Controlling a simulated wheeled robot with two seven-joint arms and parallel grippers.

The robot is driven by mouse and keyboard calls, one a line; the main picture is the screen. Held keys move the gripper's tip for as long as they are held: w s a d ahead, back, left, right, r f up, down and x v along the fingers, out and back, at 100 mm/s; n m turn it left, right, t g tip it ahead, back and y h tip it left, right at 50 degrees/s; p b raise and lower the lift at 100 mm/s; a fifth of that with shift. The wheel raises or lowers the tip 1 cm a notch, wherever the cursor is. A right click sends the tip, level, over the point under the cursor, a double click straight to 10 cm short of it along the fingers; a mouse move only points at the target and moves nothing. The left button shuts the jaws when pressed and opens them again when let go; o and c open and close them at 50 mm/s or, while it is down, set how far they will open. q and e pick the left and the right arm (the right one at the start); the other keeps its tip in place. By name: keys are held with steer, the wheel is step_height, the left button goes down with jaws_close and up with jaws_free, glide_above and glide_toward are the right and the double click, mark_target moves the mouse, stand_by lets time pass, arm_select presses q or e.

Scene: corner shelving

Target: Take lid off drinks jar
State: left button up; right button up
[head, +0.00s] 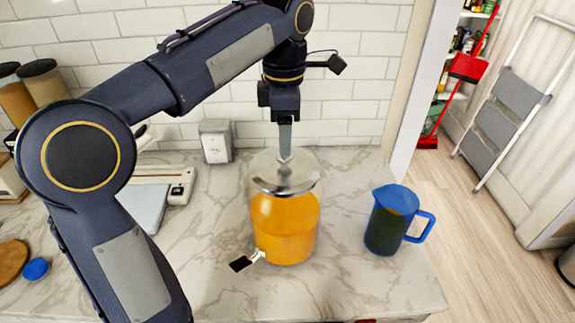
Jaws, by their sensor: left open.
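The drinks jar (285,225) stands upright on the marble counter, clear-walled and holding orange liquid, with a dark-handled tap low on its front left. Its round silvery lid (262,180) sits on top of the jar. My left gripper (285,155) points straight down over the middle of the lid, with its fingertips at the lid's knob. It is open; the fingers look edge-on, so I cannot tell whether they touch the knob. My right gripper is not in view.
A blue-lidded jug (385,225) with dark contents stands right of the jar, near the counter's right end. A white appliance (180,185) and tall canisters (45,85) are at the left. A tiled wall is behind. A folded step ladder (505,115) leans at the far right.

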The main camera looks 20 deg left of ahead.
mark_target(284, 165)
arm_select(q)
steer(key=shift+f, duration=2.3)
steer(key=shift+c, duration=0.2)
jaws_close()
